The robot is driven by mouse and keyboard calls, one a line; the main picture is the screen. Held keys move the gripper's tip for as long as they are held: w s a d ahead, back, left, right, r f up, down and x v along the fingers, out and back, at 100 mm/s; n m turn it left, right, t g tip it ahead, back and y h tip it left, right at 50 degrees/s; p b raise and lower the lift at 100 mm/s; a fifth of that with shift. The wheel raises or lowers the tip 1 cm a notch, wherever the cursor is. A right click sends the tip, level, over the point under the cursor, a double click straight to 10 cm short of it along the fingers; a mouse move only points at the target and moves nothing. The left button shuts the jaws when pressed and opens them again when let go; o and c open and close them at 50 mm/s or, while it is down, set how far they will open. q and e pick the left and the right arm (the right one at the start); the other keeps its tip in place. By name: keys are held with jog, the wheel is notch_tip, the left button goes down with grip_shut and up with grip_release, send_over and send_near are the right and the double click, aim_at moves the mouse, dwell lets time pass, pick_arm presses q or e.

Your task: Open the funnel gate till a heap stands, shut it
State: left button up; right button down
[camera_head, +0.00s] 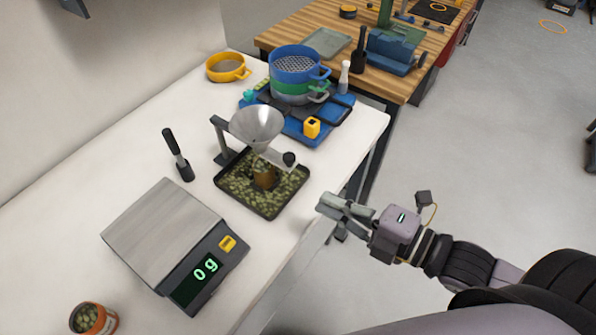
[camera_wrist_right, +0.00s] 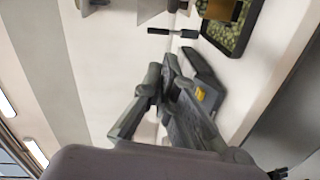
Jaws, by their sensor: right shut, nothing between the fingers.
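A grey metal funnel (camera_head: 257,126) sits on a stand (camera_head: 221,138) above a dark tray (camera_head: 272,214). A gate lever with a black knob (camera_head: 289,158) sticks out to the right below the funnel. A brown cylinder (camera_head: 264,175) stands in the tray under the outlet, with green pellets (camera_head: 240,190) around it. I cannot tell whether the gate is open or whether pellets top the cylinder. My right gripper (camera_head: 322,204) is shut and empty, right of the tray near the counter's edge, apart from the lever. It also shows in the right wrist view (camera_wrist_right: 160,82). My left gripper is out of view.
A scale (camera_head: 165,225) reading 0 g stands in front of the tray. Stacked sieves (camera_head: 297,65) are behind the funnel, beside a yellow pan (camera_head: 227,67).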

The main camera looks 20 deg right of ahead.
aim_at(279, 155)
jog(key=w+a+f+p, duration=0.1)
jog(key=w+a, duration=0.2)
jog(key=w, duration=0.6)
jog(key=shift+w+a+f+p, duration=0.2)
jog(key=shift+a+f+p, duration=0.15)
jog(key=shift+a+p, duration=0.05)
jog(key=x, duration=0.2)
jog(key=shift+w+a+r, duration=0.15)
jog(key=shift+w+a, duration=0.05)
jog(key=shift+s+p, duration=0.1)
jog(key=shift+p, duration=0.2)
